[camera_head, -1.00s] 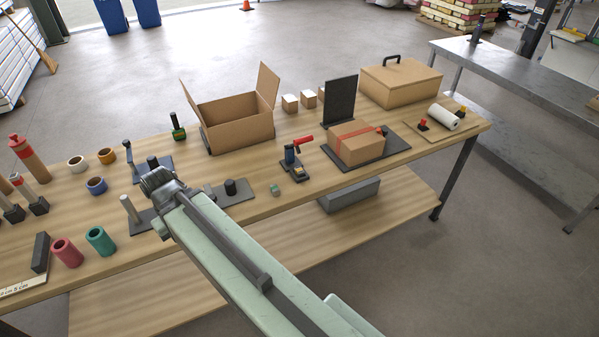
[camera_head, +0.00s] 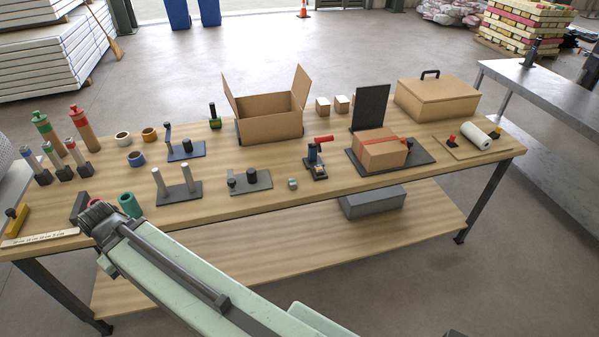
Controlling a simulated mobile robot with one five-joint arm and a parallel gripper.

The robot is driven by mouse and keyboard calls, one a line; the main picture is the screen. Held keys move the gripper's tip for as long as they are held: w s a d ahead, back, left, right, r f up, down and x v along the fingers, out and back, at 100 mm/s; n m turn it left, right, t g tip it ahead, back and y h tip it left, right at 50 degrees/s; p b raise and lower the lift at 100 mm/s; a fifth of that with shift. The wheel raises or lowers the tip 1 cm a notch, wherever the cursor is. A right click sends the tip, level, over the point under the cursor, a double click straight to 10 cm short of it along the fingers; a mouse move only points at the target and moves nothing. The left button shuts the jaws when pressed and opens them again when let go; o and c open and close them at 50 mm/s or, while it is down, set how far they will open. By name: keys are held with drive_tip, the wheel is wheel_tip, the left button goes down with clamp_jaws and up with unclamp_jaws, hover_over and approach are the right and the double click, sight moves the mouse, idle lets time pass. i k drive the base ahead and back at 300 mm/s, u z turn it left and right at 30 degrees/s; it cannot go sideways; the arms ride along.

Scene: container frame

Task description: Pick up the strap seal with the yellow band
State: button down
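I cannot make out a strap seal with a yellow band for certain. A small grey-green piece (camera_head: 292,184) stands alone near the table's front edge, right of a grey plate with dark pegs; its markings are too small to read. My gripper (camera_head: 97,216) is at the end of my pale green arm, over the table's front left edge, well left of that piece. Its fingers do not show clearly, and I see nothing held in it. My arm hides part of the table's front edge.
The wooden table (camera_head: 240,203) holds an open cardboard box (camera_head: 270,127), a red-handled tool (camera_head: 316,160), a strapped carton (camera_head: 380,152), a plate with two posts (camera_head: 178,193) and a green roll (camera_head: 130,204). Dark-based pieces and capped bottles crowd the left.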

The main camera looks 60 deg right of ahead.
sight(319, 171)
drive_tip(key=u, duration=1.7)
drive_tip(key=i, duration=0.3)
drive_tip(key=z, duration=3.45)
drive_tip(key=i, duration=0.5)
drive_tip(key=z, duration=2.15)
drive_tip(key=k, duration=0.25)
drive_tip(key=u, duration=0.1)
